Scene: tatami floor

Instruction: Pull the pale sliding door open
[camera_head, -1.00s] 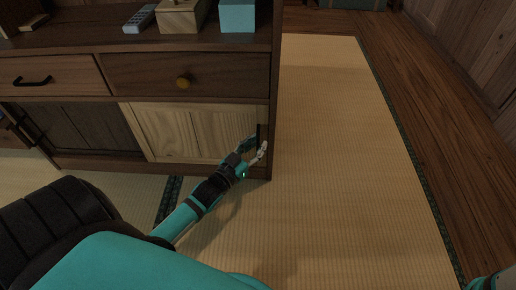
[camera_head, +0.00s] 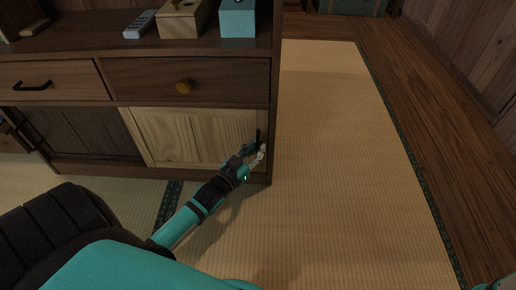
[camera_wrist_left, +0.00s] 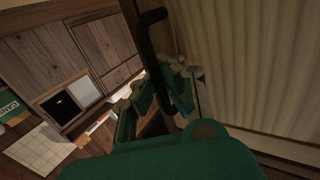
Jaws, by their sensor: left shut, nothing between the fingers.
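The pale sliding door (camera_head: 190,137) is the light wood panel at the cabinet's lower right in the head view. It fills the right part of the lower opening, beside a dark panel (camera_head: 80,135). A dark upright handle (camera_head: 258,136) stands near its right edge. My left gripper (camera_head: 258,156) is at the handle's lower part, shut with nothing held. In the left wrist view, the dark bar handle (camera_wrist_left: 153,55) runs down to the green fingers (camera_wrist_left: 160,95), and pale wood (camera_wrist_left: 245,60) fills the right. Whether the fingers touch the bar is unclear.
A remote (camera_head: 139,24), a wooden box (camera_head: 184,20) and a teal box (camera_head: 238,18) stand on the cabinet top. Tatami floor (camera_head: 340,150) right of the cabinet is clear.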

